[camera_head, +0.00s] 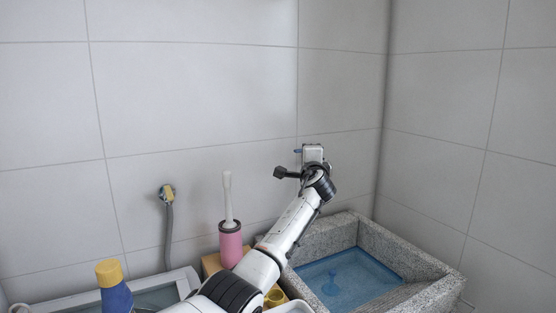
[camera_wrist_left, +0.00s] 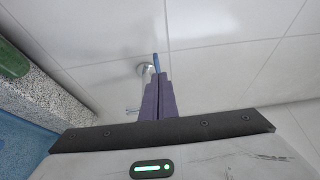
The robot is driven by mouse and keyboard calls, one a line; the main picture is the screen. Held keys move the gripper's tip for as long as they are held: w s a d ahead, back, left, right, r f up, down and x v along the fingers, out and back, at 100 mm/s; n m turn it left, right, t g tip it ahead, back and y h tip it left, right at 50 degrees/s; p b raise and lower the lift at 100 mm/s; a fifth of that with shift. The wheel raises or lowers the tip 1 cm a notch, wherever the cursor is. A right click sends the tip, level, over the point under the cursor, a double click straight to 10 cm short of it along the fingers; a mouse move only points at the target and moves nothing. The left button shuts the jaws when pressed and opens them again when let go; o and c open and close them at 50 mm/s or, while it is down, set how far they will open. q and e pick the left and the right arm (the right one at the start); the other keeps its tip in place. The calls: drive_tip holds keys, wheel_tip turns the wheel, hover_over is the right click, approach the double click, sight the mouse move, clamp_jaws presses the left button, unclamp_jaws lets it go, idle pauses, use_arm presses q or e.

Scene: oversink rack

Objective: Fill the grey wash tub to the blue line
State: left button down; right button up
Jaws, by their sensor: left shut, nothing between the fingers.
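A grey speckled stone tub (camera_head: 428,262) stands in the corner at the right. Its inside is bright blue, with a darker blue patch; I cannot tell water from lining, and no separate blue line can be made out. In the wrist view, its rim (camera_wrist_left: 62,92) is at the left. A metal wall tap (camera_wrist_left: 144,69) with a blue lever (camera_wrist_left: 156,62) is just beyond my left fingertips. The blue tip also shows in the head view (camera_head: 297,150). My left gripper (camera_wrist_left: 158,78) is shut and empty, pointing at the tap; I cannot tell whether it touches. My right gripper is out of view.
A pink holder (camera_head: 231,243) with a white-handled brush stands left of my arm. A blue bottle with a yellow cap (camera_head: 109,272) is at the lower left. A grey hose (camera_head: 169,235) hangs from the wall. A green object (camera_wrist_left: 12,60) lies near the tub rim.

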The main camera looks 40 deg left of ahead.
use_arm(q)
drive_tip(key=s+a, duration=0.1)
drive_tip(key=s, duration=0.7)
drive_tip(key=shift+a+f, duration=0.25)
drive_tip(key=shift+s, duration=0.1)
